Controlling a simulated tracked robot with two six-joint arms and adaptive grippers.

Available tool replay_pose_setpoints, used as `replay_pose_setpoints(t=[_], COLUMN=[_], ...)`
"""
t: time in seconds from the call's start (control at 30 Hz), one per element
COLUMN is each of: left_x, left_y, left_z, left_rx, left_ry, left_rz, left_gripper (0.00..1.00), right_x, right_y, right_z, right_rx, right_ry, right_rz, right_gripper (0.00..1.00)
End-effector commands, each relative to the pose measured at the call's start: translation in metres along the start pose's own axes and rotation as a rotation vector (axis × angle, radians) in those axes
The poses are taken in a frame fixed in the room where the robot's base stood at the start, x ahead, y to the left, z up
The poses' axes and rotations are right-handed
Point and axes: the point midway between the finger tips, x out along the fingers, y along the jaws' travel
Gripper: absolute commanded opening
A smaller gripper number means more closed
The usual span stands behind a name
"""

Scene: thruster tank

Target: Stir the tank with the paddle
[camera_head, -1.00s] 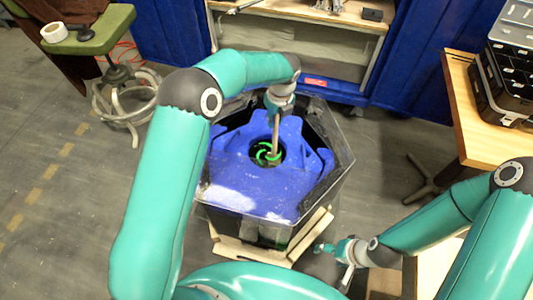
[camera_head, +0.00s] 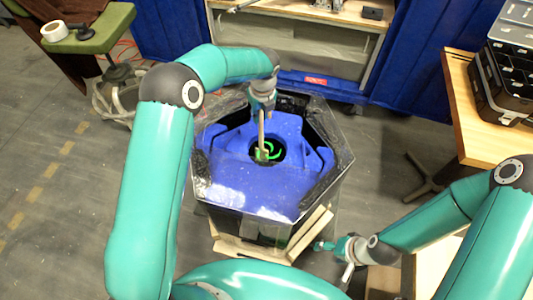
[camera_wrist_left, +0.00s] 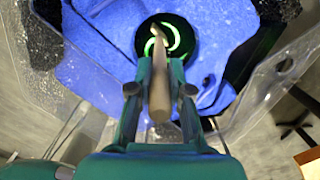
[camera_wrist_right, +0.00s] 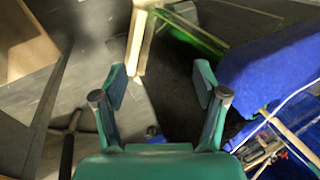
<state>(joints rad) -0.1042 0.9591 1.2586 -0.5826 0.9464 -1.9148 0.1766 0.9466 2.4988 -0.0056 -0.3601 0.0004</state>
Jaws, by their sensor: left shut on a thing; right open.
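The tank (camera_head: 225,180) is a hexagonal vessel with clear walls and a blue inside, standing at the middle of the head view. A dark round opening with glowing green curves shows in its centre, also in the left wrist view (camera_wrist_left: 172,30). My left gripper (camera_head: 263,108) is above the opening, shut on the paddle (camera_head: 262,130), a pale wooden stick. The stick points down, its lower end at the left part of the opening; how deep it reaches is unclear. The stick also shows in the left wrist view (camera_wrist_left: 159,92). My right gripper (camera_wrist_right: 160,90) is open and empty, low beside the tank's front right.
A wooden table (camera_head: 458,110) with black cases (camera_head: 505,80) stands at the right. A green stool (camera_head: 95,32) with a tape roll is at the far left. The floor at left is clear.

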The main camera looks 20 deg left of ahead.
Motion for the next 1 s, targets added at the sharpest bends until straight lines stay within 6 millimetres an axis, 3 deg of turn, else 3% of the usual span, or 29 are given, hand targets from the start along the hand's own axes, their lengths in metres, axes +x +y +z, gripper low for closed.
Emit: replay_pose_setpoints(t=[0.5,0.83,1.0], left_x=[-0.004,-0.007,-0.009], left_y=[0.010,-0.006,-0.016], left_z=[-0.027,-0.043,-0.042], left_rx=[0.000,0.000,-0.001], left_ry=[0.000,-0.001,-0.001], left_rz=[-0.001,-0.001,0.000], left_gripper=[0.00,0.00,0.00], right_x=[0.012,0.010,0.003], right_y=[0.004,0.004,0.001], right_z=[0.000,0.000,0.000], right_rx=[0.000,0.000,0.000], right_ry=[0.000,0.000,0.000], right_rz=[0.000,0.000,0.000], right_gripper=[0.72,0.72,0.72])
